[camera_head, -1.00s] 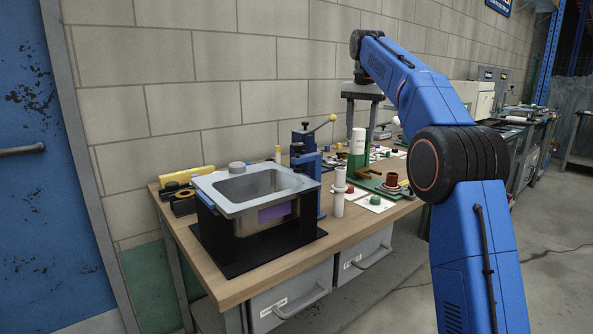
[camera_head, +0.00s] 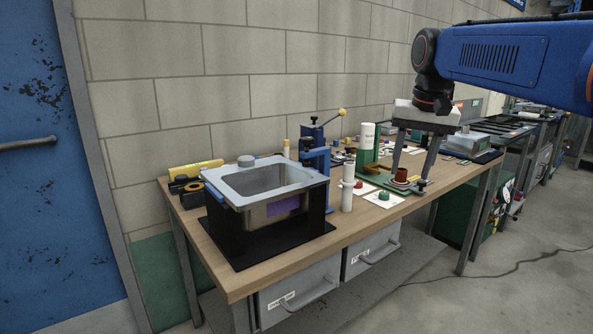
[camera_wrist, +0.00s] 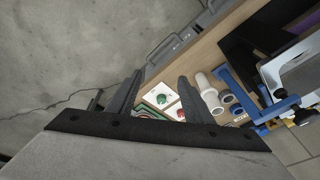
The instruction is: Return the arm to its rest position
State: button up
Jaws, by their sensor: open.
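My gripper (camera_head: 409,183) hangs at the end of my blue arm, fingers pointing down, at the right part of the workbench in the head view. Its two dark fingers are spread apart, with nothing held between them. In the wrist view the gripper (camera_wrist: 157,88) is also open, with the floor, the bench edge and small parts beyond the fingers. A red-brown cup (camera_head: 401,175) stands on the green base behind the fingers in the head view. I cannot tell how high the fingertips are above the bench.
A metal sink (camera_head: 229,193) on a black stand occupies the left of the wooden bench (camera_head: 345,232). A blue press (camera_head: 316,160) and white cylinders (camera_head: 347,186) stand beside it. Green and red buttons (camera_head: 384,196) lie on white cards. The floor (camera_head: 430,300) before the bench is clear.

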jog(key=s+d+f+n+t, duration=0.2)
jog(key=s+f+n, duration=0.1)
jog(key=s+f, duration=2.2)
jog(key=shift+s+f, duration=0.15)
jog(key=shift+s, duration=1.05)
